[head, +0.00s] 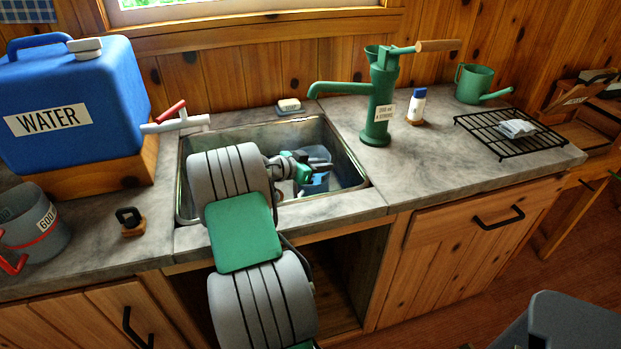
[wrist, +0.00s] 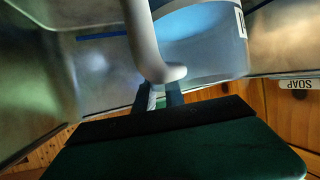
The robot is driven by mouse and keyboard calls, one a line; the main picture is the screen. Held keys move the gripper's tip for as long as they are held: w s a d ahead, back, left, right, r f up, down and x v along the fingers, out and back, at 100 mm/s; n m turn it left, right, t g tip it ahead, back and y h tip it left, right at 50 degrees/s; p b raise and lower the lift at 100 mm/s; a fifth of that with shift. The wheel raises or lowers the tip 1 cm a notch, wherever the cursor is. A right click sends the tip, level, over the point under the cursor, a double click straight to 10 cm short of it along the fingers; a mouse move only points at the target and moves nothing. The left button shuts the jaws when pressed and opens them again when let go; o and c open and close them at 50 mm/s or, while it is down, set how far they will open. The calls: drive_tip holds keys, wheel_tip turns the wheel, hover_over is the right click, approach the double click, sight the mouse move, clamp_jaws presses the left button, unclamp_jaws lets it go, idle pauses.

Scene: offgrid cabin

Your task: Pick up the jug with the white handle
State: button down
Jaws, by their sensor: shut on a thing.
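The jug (head: 320,181) is blue and see-through and is in the sink, partly hidden by my arm in the head view. In the wrist view its body (wrist: 205,42) fills the top middle, with part of a white label at its right edge. Its pale handle (wrist: 141,38) curves down on the left side of the body. My gripper (head: 303,172) reaches into the sink from the left. In the wrist view my gripper (wrist: 161,92) is shut on the lower bend of the handle. I cannot tell whether the jug touches the sink floor.
The metal sink (head: 345,152) has walls around the jug. A green hand pump (head: 380,105) stands right of the sink, its spout towards it. A blue water container (head: 75,100) with a tap stands left. A soap bar (head: 289,105) lies behind the sink. Counter space right is partly clear.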

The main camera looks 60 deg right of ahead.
drive_tip(key=shift+a+f, duration=0.1)
drive_tip(key=shift+f, duration=0.15)
drive_tip(key=shift+r, duration=0.1)
drive_tip(key=shift+r, duration=0.15)
